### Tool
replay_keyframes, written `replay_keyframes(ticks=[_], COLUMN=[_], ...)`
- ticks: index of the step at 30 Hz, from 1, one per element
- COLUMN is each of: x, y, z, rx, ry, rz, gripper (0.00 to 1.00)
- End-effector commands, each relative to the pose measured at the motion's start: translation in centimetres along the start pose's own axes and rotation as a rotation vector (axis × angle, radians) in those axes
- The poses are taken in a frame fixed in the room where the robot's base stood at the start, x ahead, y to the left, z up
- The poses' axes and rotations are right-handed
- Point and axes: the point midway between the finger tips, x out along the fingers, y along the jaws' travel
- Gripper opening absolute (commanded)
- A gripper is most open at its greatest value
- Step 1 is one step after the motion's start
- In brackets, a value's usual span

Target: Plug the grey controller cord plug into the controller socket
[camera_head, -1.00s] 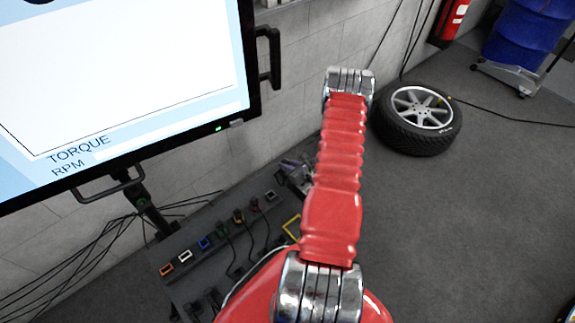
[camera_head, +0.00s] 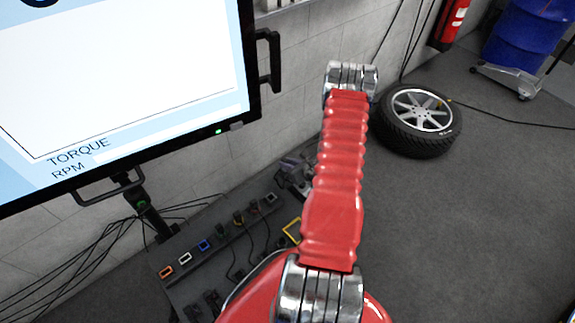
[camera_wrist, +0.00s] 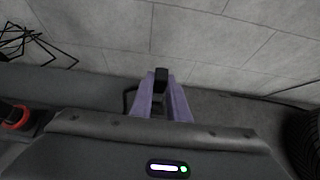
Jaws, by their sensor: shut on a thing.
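My gripper (camera_wrist: 160,98) shows in the wrist view with its two purple fingers closed around a small dark block (camera_wrist: 161,75), which looks like the grey cord plug. The block is held near the fingertips, with the wall behind it. Its cord cannot be made out. In the head view my red arm hides most of the gripper area. A row of coloured sockets and plugs lies on a dark panel (camera_head: 180,284) at lower left. A grey socket-like piece (camera_head: 270,197) is at the row's right end. I cannot tell for sure which one is the controller socket.
A large monitor (camera_head: 130,90) stands at left above the panel, with black cables hanging below. A yellow frame (camera_head: 291,231) is beside my arm. A tyre (camera_head: 418,145) lies on the floor at right, and a blue drum (camera_head: 525,40) is behind.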

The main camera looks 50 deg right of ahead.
Motion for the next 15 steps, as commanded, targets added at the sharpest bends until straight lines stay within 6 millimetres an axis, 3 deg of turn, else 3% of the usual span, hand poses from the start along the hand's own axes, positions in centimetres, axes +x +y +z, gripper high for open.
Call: replay_keyframes(ticks=[15], x=[-0.8], y=[0.0], z=[1.3], rx=[-0.001], ry=[0.000], rz=[0.000], gripper=[0.00])
